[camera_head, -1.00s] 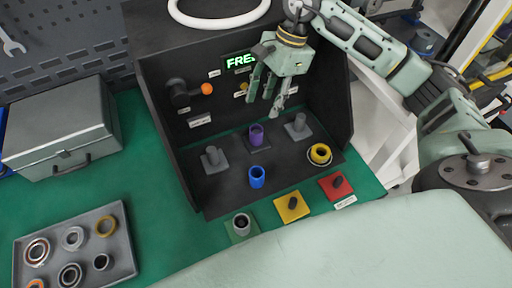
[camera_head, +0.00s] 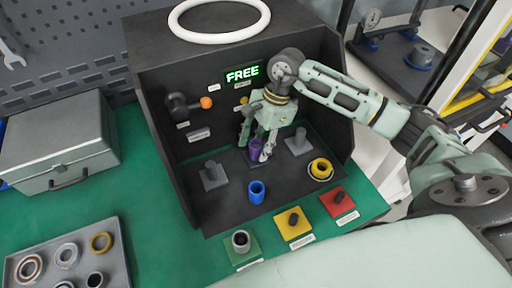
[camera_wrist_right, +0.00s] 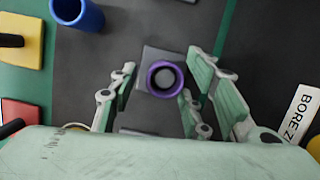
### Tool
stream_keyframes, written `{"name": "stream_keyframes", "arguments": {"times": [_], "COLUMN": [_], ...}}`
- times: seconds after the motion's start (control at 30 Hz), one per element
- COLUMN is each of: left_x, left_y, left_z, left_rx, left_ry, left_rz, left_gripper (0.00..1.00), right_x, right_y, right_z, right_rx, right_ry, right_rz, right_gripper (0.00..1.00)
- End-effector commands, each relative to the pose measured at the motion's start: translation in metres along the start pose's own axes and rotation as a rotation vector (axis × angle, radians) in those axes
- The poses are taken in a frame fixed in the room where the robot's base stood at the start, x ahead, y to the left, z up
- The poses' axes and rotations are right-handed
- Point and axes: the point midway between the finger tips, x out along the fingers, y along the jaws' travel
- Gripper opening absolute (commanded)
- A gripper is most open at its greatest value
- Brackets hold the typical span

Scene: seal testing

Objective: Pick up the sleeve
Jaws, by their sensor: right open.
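A purple sleeve (camera_head: 255,149) stands upright at the middle station of the dark test bench. The right wrist view shows its ring (camera_wrist_right: 165,78) from above with a grey post inside it. My right gripper (camera_head: 257,145) is open, with its fingers down on either side of the purple sleeve, which is partly hidden by them in the head view. In the right wrist view the sleeve lies between the open fingers (camera_wrist_right: 158,85). I cannot tell whether they touch it. A blue sleeve (camera_head: 257,192) stands apart, nearer the front. My left gripper is not in view.
Grey posts stand left (camera_head: 213,175) and right (camera_head: 298,142) of the middle station. A yellow ring (camera_head: 320,168) sits at the right. Green, yellow and red pads (camera_head: 338,201) line the front. A parts tray (camera_head: 119,254) lies lower left. The bench walls enclose the station.

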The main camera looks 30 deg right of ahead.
Motion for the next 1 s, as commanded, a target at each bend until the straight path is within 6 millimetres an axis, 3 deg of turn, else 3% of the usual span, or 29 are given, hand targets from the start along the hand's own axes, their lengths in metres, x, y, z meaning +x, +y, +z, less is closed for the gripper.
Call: {"name": "stream_keyframes", "arguments": {"times": [0.17, 0.63, 1.0], "left_x": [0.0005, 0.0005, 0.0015], "left_y": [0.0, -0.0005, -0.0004], "left_z": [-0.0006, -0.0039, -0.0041], "left_rx": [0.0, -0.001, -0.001], "left_ry": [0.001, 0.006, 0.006], "left_rz": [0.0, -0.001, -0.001], "left_gripper": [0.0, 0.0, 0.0], "right_x": [0.0, 0.0, -0.0032], "right_y": [-0.0002, 0.0006, 0.0007], "right_z": [-0.0001, 0.0001, 0.0014], "right_rx": [0.0, 0.0, -0.001], "right_ry": [0.0, 0.0, -0.001], "right_rz": [-0.001, 0.002, 0.003], "right_gripper": [0.42, 0.01, 0.0]}}
